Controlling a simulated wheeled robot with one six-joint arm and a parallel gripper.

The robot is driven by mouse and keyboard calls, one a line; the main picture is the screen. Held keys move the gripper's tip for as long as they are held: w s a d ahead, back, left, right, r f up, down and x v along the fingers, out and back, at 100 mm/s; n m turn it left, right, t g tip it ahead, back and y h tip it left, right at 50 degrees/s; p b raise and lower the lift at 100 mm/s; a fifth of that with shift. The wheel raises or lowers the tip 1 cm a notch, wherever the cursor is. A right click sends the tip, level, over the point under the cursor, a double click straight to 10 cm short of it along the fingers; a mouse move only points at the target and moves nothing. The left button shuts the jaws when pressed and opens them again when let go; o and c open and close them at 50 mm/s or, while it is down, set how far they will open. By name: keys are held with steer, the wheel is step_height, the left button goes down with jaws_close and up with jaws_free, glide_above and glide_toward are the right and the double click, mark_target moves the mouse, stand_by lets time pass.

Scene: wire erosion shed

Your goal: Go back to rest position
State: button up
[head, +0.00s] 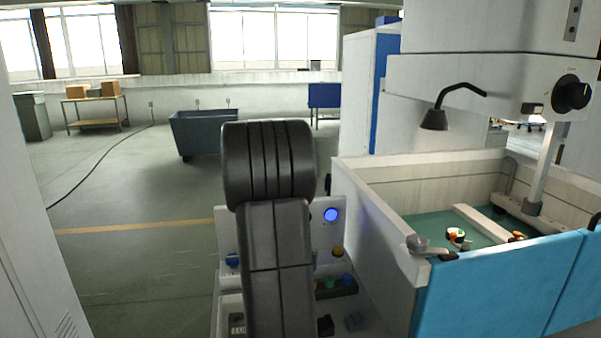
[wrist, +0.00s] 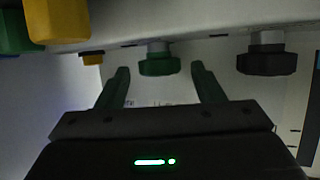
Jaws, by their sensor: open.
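In the wrist view my gripper (wrist: 160,70) is open and empty, its two fingers apart. A green knob (wrist: 158,63) shows in the gap between the fingertips; I cannot tell how far beyond the tips it sits. A black knob (wrist: 267,60) is to its right, and a yellow one (wrist: 57,18) is at the top left. In the head view my dark arm stands in front of a pale control panel (head: 335,236) and hides part of it. My gripper is hidden in that view.
The panel carries a lit blue button (head: 330,215) and several coloured knobs. Close on the right is a machine tank (head: 388,232) with a blue front panel (head: 490,285). A grey bin (head: 200,133) stands farther back. The floor at left is open, crossed by a cable.

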steer(key=p+v, duration=0.2)
steer(key=v, duration=1.2)
steer(key=b+x, duration=0.3)
steer(key=x, duration=1.1)
steer(key=shift+w+f, duration=0.3)
steer(key=shift+f, duration=0.05)
steer(key=shift+b, duration=0.55)
steer(key=shift+d+n+y+b, duration=0.1)
steer(key=shift+n+y+b, duration=0.2)
steer(key=shift+b, duration=0.1)
steer(key=shift+y+b, duration=0.4)
steer(key=shift+b, duration=0.45)
steer(key=shift+s+d+n+b, duration=0.1)
steer(key=shift+n+b, duration=0.3)
steer(key=shift+b, duration=0.05)
